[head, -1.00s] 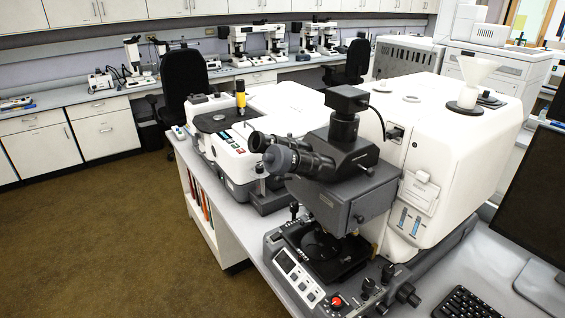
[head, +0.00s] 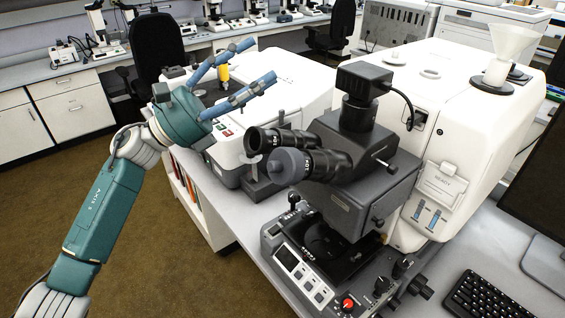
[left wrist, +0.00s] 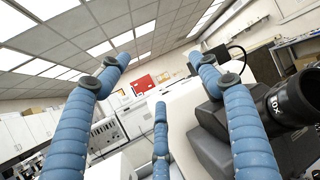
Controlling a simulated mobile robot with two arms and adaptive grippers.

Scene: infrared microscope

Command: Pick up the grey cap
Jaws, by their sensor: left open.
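I cannot tell for sure which is the grey cap. My left gripper (head: 260,62) has blue fingers spread apart, open and empty. In the head view it appears over the equipment left of the microscope, clear of the caps. In the left wrist view the fingers (left wrist: 160,66) are spread with nothing between them, and no cap can be made out. My right gripper is not in view.
The black eyepieces (head: 285,150) and camera head (head: 357,80) stand between my left gripper and the white body. A white funnel (head: 512,45) stands on its right. A yellow-topped part (head: 222,74) is behind my fingers. Open floor (head: 130,240) lies at left.

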